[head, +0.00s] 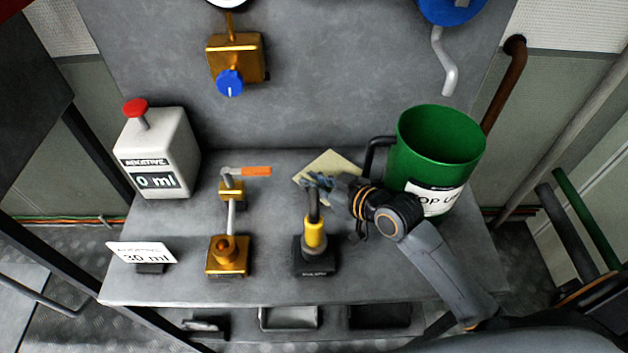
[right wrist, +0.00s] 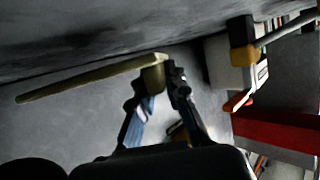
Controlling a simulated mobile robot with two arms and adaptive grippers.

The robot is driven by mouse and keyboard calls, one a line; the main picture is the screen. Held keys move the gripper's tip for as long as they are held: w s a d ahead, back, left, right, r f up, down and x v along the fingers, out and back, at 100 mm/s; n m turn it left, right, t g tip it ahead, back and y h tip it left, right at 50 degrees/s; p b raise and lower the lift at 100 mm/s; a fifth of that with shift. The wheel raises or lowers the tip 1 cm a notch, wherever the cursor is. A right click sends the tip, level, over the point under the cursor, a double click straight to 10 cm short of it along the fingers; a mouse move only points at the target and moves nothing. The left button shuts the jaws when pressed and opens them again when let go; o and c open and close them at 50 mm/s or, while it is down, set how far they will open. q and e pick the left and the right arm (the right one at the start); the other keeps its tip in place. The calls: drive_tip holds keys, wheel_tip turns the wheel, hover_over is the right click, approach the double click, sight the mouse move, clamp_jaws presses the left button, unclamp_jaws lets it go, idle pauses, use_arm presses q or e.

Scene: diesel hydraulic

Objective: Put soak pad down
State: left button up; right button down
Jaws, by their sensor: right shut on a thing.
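The soak pad (head: 331,164) is a thin, pale yellow sheet at the back middle of the grey bench (head: 180,274). My right gripper (head: 312,181) is shut on the pad's near edge, and the arm hides part of the pad. In the right wrist view the pad (right wrist: 85,80) shows edge-on, stretching left from the fingertips of my right gripper (right wrist: 162,82). I cannot tell whether the pad touches the bench. My left gripper is not in view.
A green bucket (head: 438,140) stands right of the pad. A brass valve with an orange lever (head: 256,171) is to the left, and a white additive can (head: 157,152) farther left.

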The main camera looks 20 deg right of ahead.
drive_tip(key=shift+f, duration=0.5)
drive_tip(key=c, duration=1.3)
unclamp_jaws()
drive_tip(key=shift+c, duration=0.2)
drive_tip(key=shift+r, duration=0.1)
drive_tip(key=shift+r, duration=0.3)
drive_tip(key=p+v, duration=0.6)
drive_tip(key=v, duration=0.6)
drive_tip(key=shift+r, duration=0.25)
